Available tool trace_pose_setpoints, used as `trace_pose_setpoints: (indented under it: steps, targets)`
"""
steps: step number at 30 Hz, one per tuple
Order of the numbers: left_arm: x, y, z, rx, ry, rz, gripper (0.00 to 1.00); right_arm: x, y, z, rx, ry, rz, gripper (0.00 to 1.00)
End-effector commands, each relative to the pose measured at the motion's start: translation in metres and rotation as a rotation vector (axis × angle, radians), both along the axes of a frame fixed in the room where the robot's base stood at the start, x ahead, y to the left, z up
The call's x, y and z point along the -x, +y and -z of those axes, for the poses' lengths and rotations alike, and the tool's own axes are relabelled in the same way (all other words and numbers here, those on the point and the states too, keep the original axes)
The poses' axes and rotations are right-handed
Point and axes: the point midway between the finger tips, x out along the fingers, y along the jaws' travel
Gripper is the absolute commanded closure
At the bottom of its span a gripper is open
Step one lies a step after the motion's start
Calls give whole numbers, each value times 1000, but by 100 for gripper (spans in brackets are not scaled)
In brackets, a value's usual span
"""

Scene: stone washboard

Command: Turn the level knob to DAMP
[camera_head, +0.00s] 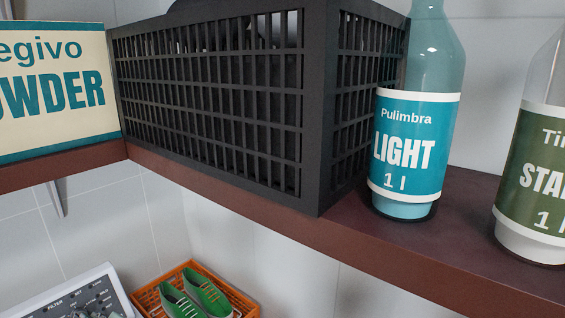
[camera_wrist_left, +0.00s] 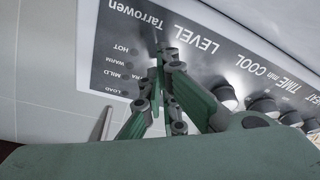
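The grey control panel (camera_wrist_left: 150,22) shows upside down in the left wrist view, with the words LEVEL and COOL and a column of labels including HOT, WARM and MILD. My left gripper (camera_wrist_left: 162,62) is in front of the panel, left of and below the word LEVEL as pictured. Its fingertips are close together; whether they are shut or touch anything is unclear. I cannot make out the level knob or its DAMP mark; the fingers cover part of the panel. My right gripper is not in view.
In the head view, a dark shelf (camera_head: 455,262) carries a powder box (camera_head: 55,90), a black crate (camera_head: 215,100), a LIGHT bottle (camera_head: 412,150) and another bottle (camera_head: 535,170). Below are a panel with knobs (camera_head: 85,300) and an orange basket (camera_head: 150,298) with green shoes (camera_head: 205,292).

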Motion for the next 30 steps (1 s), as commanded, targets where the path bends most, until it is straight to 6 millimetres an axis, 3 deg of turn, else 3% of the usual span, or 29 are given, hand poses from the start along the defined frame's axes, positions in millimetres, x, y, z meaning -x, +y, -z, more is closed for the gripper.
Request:
trace_pose_setpoints:
  steps: [7,14,15,22,30]
  targets:
    - [-4,-7,3,3,-1,4,100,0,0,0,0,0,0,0]
    - [9,-23,-11,3,2,4,100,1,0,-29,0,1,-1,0]
    - [12,-27,-7,4,-2,4,100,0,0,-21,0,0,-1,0]
    - [27,-44,-17,3,-1,3,100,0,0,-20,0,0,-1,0]
    - [31,-48,-21,0,1,2,100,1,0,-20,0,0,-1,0]
